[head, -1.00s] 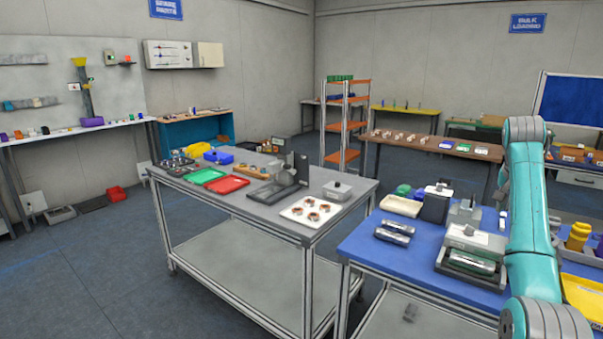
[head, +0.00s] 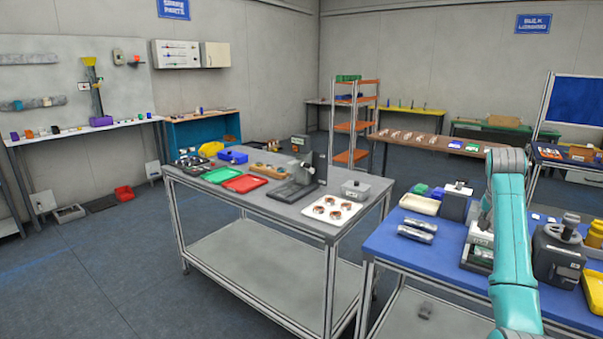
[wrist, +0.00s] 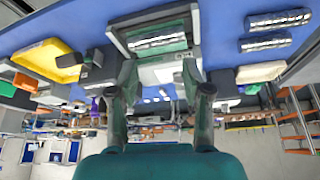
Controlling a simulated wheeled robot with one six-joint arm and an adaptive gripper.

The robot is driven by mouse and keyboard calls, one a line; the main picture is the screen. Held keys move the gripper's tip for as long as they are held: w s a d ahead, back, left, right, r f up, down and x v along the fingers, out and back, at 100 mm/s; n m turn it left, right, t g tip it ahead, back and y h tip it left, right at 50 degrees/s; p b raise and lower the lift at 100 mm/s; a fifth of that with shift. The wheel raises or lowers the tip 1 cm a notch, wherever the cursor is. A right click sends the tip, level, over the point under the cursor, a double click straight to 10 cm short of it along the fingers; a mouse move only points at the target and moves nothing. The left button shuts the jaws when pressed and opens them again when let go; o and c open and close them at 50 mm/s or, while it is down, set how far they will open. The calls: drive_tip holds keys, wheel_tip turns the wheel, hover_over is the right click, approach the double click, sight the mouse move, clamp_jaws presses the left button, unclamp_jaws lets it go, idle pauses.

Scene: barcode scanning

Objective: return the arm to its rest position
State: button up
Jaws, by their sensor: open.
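My teal arm (head: 512,235) stands at the right of the head view, in front of the blue-topped table (head: 395,245). My gripper is outside the head view. In the wrist view my gripper (wrist: 160,85) is open, with its two dark fingers apart and nothing between them. Beyond the fingers shows a grey device (wrist: 155,40) with a silver bar-shaped part in it, on the blue table top. Part of this device is hidden behind my arm in the head view.
Two silver bar-shaped parts (head: 417,230) lie on the blue table's left. A yellow tray (head: 593,285) is at its right. A grey table (head: 290,207) with red (head: 245,183) and green trays (head: 221,174) stands to the left. Open floor (head: 110,270) lies further left.

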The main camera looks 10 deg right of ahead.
drive_tip(key=a+f+n+t, duration=0.15)
drive_tip(key=a+f, duration=0.45)
drive_tip(key=f, duration=0.7)
drive_tip(key=a+f+n+t, duration=0.15)
drive_tip(key=a+f, duration=0.45)
drive_tip(key=f, duration=0.6)
drive_tip(key=s+a+f+n+t, duration=0.35)
drive_tip(key=s+a+f, duration=0.85)
drive_tip(key=a+f, duration=0.5)
drive_tip(key=s+a+r+n+t+y, duration=0.1)
drive_tip(key=s+a+n, duration=0.1)
drive_tip(key=s+a, duration=0.75)
drive_tip(key=s+a+n+t+y, duration=0.15)
drive_tip(key=s+a, duration=0.35)
drive_tip(key=s, duration=0.9)
drive_tip(key=s+a+r+n+t+y, duration=0.1)
drive_tip(key=s+a+r, duration=0.1)
drive_tip(key=s+r, duration=0.7)
drive_tip(key=s+a+r+n+t+y, duration=0.1)
drive_tip(key=s+a+r+t, duration=0.1)
drive_tip(key=s+r, duration=0.6)
drive_tip(key=shift+s+a+r+n, duration=0.3)
drive_tip(key=shift+s+a+r, duration=0.05)
drive_tip(key=shift+a+r, duration=0.35)
